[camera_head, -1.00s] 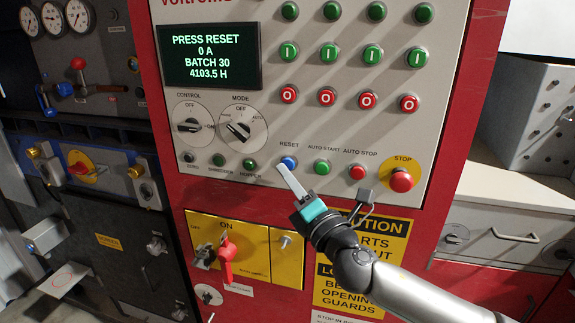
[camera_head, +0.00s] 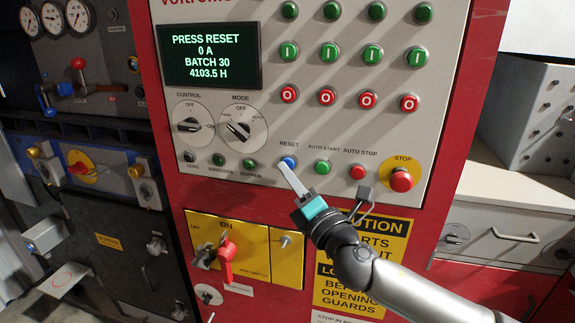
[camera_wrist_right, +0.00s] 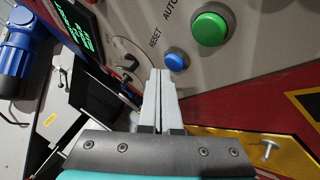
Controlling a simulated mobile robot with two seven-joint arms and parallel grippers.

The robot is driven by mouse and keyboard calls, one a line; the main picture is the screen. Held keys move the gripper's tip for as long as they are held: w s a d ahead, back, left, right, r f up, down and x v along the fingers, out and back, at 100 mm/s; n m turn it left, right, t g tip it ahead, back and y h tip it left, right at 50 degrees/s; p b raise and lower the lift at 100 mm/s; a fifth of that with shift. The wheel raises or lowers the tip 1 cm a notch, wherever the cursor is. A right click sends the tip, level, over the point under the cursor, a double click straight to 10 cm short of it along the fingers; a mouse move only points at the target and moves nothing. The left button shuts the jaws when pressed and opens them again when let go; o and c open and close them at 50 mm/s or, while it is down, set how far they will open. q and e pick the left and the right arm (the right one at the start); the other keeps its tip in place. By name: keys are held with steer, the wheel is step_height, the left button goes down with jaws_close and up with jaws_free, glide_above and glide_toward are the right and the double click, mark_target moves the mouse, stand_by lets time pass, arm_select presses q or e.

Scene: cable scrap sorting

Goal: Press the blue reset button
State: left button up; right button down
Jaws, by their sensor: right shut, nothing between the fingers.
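The blue reset button (camera_head: 289,161) sits on the grey control panel under the label RESET, left of a green button. It also shows in the right wrist view (camera_wrist_right: 175,62). My right gripper (camera_head: 281,165) is shut and empty, its pale fingers pointing up and left, with the tips at the lower left edge of the blue button. In the right wrist view the closed fingertips (camera_wrist_right: 160,72) lie just left of and below the button. I cannot tell whether they touch it. The display (camera_head: 209,57) reads PRESS RESET, 0 A, BATCH 30. My left gripper is not in view.
The green auto start button (camera_head: 322,167), red auto stop button (camera_head: 357,172) and red STOP button (camera_head: 401,180) sit to the right. A small padlock-like grey part (camera_head: 363,196) hangs near my arm. Below is a yellow plate with a red key handle (camera_head: 227,258).

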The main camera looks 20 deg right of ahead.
steer(key=shift+w+d, duration=0.4)
steer(key=shift+w, duration=0.15)
stand_by(0.9)
steer(key=shift+s+a, duration=0.5)
steer(key=shift+s, duration=0.2)
steer(key=shift+s, duration=0.1)
steer(key=s+a, duration=0.1)
steer(key=s, duration=0.1)
steer(key=s+a+p, duration=0.1)
steer(key=s, duration=0.1)
steer(key=shift+a, duration=0.4)
steer(key=shift+f, duration=0.1)
stand_by(0.4)
